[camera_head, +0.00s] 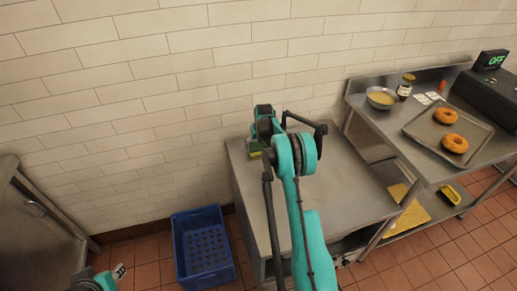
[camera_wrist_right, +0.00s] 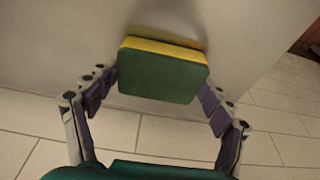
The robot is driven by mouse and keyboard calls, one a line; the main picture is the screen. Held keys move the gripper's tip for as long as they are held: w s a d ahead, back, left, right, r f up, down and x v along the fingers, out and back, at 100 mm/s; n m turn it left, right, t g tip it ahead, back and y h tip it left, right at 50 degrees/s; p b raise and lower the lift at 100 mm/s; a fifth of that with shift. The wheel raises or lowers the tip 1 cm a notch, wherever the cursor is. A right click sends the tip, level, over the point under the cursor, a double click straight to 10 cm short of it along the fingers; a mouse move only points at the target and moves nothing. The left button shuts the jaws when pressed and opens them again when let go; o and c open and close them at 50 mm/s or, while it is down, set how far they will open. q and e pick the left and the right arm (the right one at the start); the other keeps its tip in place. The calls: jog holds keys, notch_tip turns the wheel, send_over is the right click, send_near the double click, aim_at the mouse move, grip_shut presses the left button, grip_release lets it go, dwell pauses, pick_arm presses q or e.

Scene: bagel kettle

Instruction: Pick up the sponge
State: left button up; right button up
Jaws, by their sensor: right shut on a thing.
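The sponge (camera_wrist_right: 165,76) is a green block with a yellow layer along its upper edge in the right wrist view. My right gripper (camera_wrist_right: 158,85) is shut on it, with a finger at each short side. In the head view, the right gripper (camera_head: 257,148) is at the back left of the low steel table, near the tiled wall. I cannot tell whether the sponge touches the table.
The low steel table (camera_head: 345,190) is mostly bare. A higher steel counter at right bears a bowl (camera_head: 381,98), a jar (camera_head: 405,87) and a tray (camera_head: 422,127) with two bagels (camera_head: 455,143). A blue crate (camera_head: 203,247) stands on the floor.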

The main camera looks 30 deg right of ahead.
aim_at(258, 144)
jog(key=shift+r, duration=0.1)
notch_tip(258, 144, up, 4)
jog(key=shift+r+p, duration=0.1)
jog(key=shift+p, duration=0.9)
jog(key=s+d+r+p, duration=0.1)
jog(key=d+r+p, duration=0.2)
jog(key=d+r, duration=0.3)
jog(key=d, duration=0.5)
jog(key=shift+s+d+r, duration=0.3)
jog(key=shift+s, duration=0.05)
jog(key=shift+a, duration=0.1)
jog(key=c, duration=0.3)
